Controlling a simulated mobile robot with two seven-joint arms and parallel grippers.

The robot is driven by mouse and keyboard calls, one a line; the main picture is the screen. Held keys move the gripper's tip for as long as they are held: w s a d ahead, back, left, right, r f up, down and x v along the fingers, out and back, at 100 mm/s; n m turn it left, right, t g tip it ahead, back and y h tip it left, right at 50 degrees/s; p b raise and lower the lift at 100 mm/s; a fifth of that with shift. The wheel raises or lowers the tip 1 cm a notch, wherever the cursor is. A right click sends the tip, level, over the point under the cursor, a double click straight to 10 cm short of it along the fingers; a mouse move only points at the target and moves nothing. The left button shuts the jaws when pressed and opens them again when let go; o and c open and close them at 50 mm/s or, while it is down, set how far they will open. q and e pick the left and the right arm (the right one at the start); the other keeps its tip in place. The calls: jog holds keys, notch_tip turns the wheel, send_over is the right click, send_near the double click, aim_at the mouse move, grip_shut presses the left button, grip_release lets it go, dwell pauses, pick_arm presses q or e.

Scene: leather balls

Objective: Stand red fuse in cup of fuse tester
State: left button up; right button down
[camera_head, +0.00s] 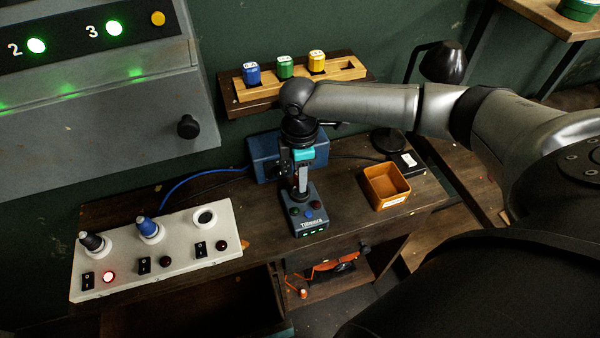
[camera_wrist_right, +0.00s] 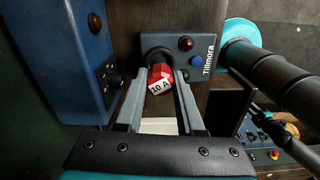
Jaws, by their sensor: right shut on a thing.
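The red fuse (camera_wrist_right: 160,78), with a white "10 A" label, is held between the fingers of my right gripper (camera_wrist_right: 158,92) in the right wrist view. Its far end is at the dark round cup (camera_wrist_right: 157,54) of the fuse tester (camera_wrist_right: 205,68); I cannot tell how far inside it sits. In the head view the tester (camera_head: 310,219) stands on the dark bench, with small green lights on its front. My right gripper (camera_head: 301,190) points down over the tester's back part and hides the cup and fuse there. My left gripper is not in view.
A wooden rack (camera_head: 346,76) holds blue, green and yellow fuses behind. A blue box (camera_head: 264,158) stands behind the tester. A white socket panel (camera_head: 190,240) is at left, an open orange-brown bin (camera_head: 387,190) at right. A black lamp (camera_head: 443,63) stands behind my right arm.

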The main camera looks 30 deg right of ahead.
jog(key=shift+f, duration=1.4)
dwell(0.4)
grip_release()
dwell(0.5)
jog(key=shift+r, duration=0.1)
jog(key=shift+r+p, duration=3.9)
jog(key=shift+p, duration=0.55)
